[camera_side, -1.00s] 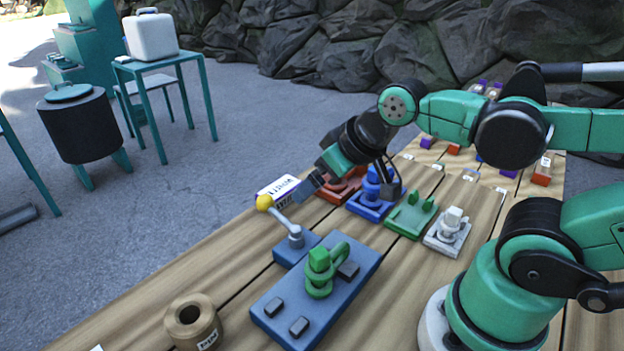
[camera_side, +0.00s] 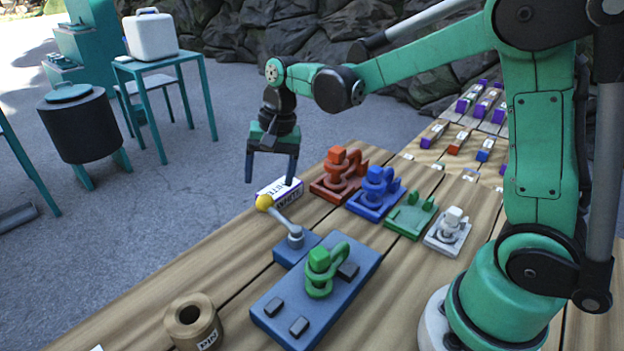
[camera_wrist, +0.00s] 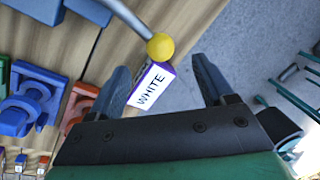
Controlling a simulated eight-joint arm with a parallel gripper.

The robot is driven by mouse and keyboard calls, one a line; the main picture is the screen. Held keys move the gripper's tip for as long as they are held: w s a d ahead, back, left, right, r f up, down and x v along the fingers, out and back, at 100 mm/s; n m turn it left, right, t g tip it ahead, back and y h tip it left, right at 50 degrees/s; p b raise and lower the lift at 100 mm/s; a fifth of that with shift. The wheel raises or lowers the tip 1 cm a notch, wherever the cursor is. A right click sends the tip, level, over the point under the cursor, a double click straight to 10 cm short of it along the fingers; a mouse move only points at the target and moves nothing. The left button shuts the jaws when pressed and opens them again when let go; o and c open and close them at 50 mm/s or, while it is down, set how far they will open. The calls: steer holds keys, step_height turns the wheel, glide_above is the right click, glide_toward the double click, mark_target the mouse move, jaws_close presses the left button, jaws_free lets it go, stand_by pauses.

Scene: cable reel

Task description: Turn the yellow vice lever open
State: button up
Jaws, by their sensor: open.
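The vice lever is a grey rod with a yellow ball knob (camera_side: 264,202), rising at a slant from a pivot on a small blue base (camera_side: 297,249). The knob also shows in the wrist view (camera_wrist: 160,46), just beyond my fingertips. My gripper (camera_side: 270,180) points down with its fingers apart and empty, behind the knob in the side view. In the wrist view its two fingers (camera_wrist: 160,80) stand on either side of a box labelled WHITE (camera_wrist: 150,88), which lies below. The box also shows in the side view (camera_side: 285,192). The gripper does not touch the lever.
A blue plate (camera_side: 325,305) with a green shackle-like part (camera_side: 319,270) sits before the lever. Red (camera_side: 340,172), blue (camera_side: 376,190), green (camera_side: 411,214) and white (camera_side: 450,228) fixtures line the table to the right. A brown roll (camera_side: 193,322) stands at front left. Air around the knob is free.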

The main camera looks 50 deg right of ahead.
mark_target(266, 196)
steer(key=shift+w+a+f, duration=0.1)
steer(key=shift+w+f, duration=0.05)
steer(key=shift+f, duration=0.75)
steer(key=shift+w+a+f, duration=0.1)
steer(key=shift+a+f, duration=0.05)
steer(key=shift+f, duration=0.75)
steer(key=shift+w+a+f, duration=0.1)
steer(key=shift+w+f, duration=0.05)
steer(key=shift+f, duration=0.75)
jaws_close()
